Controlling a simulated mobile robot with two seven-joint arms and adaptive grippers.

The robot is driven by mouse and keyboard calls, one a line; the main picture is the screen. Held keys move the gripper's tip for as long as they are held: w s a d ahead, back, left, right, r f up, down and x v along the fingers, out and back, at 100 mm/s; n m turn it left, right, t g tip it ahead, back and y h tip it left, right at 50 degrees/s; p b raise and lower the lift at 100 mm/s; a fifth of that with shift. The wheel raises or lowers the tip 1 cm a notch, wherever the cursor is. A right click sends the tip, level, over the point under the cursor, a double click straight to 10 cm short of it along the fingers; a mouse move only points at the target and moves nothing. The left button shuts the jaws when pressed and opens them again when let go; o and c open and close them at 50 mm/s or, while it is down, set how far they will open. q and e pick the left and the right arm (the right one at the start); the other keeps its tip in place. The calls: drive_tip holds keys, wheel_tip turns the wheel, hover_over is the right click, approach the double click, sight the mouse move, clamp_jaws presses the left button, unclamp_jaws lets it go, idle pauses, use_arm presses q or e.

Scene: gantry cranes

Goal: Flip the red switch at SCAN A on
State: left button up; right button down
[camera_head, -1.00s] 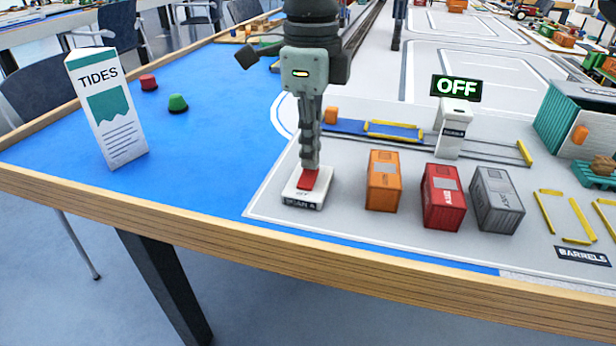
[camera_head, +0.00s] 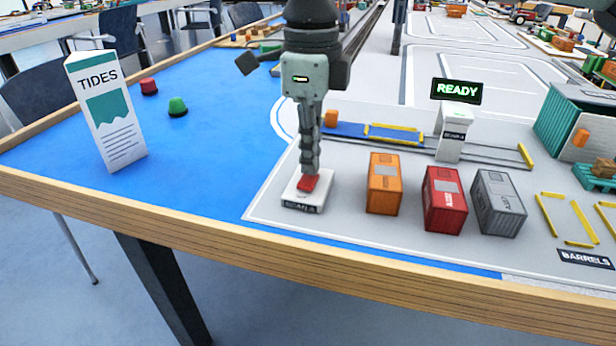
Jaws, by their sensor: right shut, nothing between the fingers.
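The red switch (camera_head: 309,184) sits on a white base (camera_head: 291,190) with a dark label that appears to read SCAN A. My right gripper (camera_head: 309,172) points down with its fingers shut and empty. Its tips are right at the rocker and look to be touching it; they hide its far part. A white post (camera_head: 450,147) carries a dark display (camera_head: 457,91) that shows READY in green. My left gripper is not in view.
Orange (camera_head: 384,183), red (camera_head: 444,199) and grey (camera_head: 498,202) containers stand right of the switch. A TIDES sign (camera_head: 106,112) and red and green buoys stand on the blue area at left. The table's wooden edge (camera_head: 200,217) runs along the front.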

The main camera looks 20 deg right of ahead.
drive_tip(key=shift+r+p, duration=1.65)
drive_tip(key=shift+r, duration=1.55)
